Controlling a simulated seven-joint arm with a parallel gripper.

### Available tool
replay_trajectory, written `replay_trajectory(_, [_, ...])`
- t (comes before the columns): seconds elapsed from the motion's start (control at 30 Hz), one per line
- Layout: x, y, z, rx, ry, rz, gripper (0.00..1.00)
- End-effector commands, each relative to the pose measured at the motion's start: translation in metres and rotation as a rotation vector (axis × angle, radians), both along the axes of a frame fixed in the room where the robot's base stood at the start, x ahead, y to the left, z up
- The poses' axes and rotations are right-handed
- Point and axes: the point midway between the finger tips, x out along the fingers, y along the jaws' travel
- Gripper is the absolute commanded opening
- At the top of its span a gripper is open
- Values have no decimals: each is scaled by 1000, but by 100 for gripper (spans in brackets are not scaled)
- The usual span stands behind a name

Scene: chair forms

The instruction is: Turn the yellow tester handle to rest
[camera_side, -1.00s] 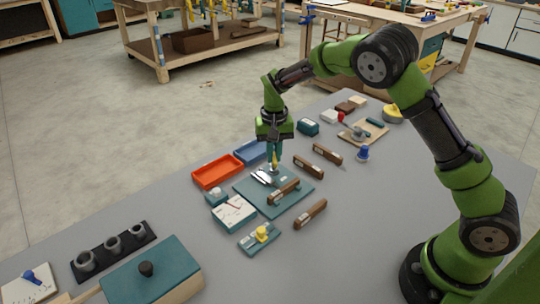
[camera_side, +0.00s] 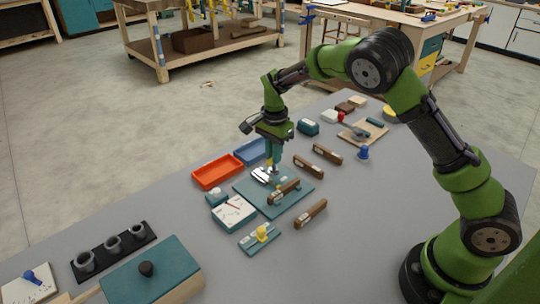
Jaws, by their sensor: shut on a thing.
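My gripper (camera_side: 273,172) points down at the metal tester (camera_side: 262,177) on the teal mat (camera_side: 299,200). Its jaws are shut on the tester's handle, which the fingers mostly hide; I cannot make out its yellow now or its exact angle. The gripper's upper body is turned, with a dark part sticking out to the left. A separate small teal device (camera_side: 254,244) with a yellow knob (camera_side: 262,232) lies in front of the mat, apart from my gripper.
A brown-handled block (camera_side: 284,191) lies on the mat close to my gripper. A white dial box (camera_side: 234,212), a red tray (camera_side: 217,171) and a blue tray (camera_side: 251,150) stand to the left. More brown blocks (camera_side: 309,166) lie to the right. Grey table is bare at front right.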

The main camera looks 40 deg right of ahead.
Motion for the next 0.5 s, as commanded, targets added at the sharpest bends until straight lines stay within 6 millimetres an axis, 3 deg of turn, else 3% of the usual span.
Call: replay_trajectory(0.5, [0,0,1,0,-1,-127,0])
